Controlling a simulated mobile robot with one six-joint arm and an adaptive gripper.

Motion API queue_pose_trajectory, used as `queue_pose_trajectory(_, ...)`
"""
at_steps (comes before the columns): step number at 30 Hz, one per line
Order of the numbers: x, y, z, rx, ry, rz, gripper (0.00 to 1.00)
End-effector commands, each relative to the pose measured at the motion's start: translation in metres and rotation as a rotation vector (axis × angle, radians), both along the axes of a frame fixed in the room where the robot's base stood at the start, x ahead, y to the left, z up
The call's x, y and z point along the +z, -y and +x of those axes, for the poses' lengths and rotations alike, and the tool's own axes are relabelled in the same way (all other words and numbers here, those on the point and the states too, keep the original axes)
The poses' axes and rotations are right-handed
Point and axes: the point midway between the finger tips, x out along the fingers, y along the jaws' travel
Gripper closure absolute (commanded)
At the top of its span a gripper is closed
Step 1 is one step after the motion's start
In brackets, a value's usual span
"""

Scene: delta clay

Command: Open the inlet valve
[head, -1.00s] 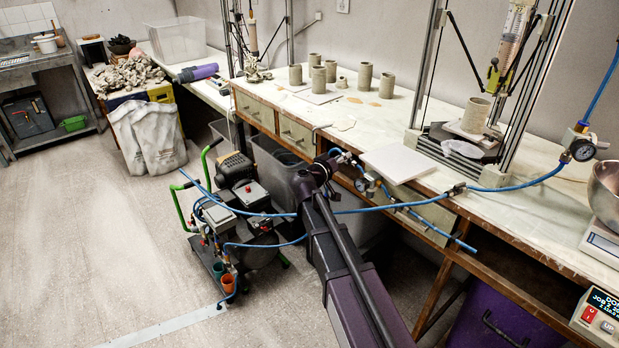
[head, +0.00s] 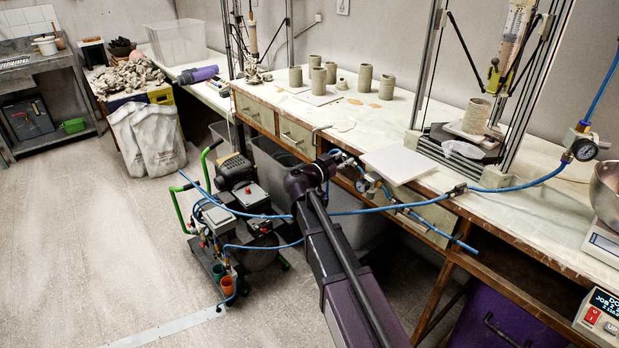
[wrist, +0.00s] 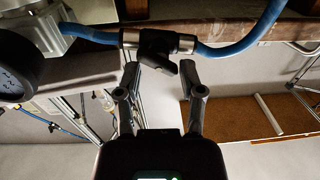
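The inlet valve (wrist: 157,46) is an inline fitting with a dark body, metal collars and a short black handle (wrist: 158,63), set in a blue hose along the bench edge in the wrist view. My gripper (wrist: 160,79) is open there, one finger on each side of the handle's lower end, with nothing clamped between the fingertips. I cannot tell whether either finger touches the handle. In the head view my gripper (head: 342,158) is small at the bench front edge, beside the hose and a gauge; the valve is not clear there.
A round pressure gauge (wrist: 18,78) sits left of the valve in the wrist view. In the head view, blue hoses (head: 400,206) run along the workbench (head: 560,213). A pump cart (head: 232,225) stands left of my arm. The floor at left is clear.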

Motion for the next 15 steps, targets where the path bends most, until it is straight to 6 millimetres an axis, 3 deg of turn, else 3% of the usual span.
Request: queue_pose_trajectory(15,0.000,-0.056,-0.046,-0.002,0.010,0.008,0.52)
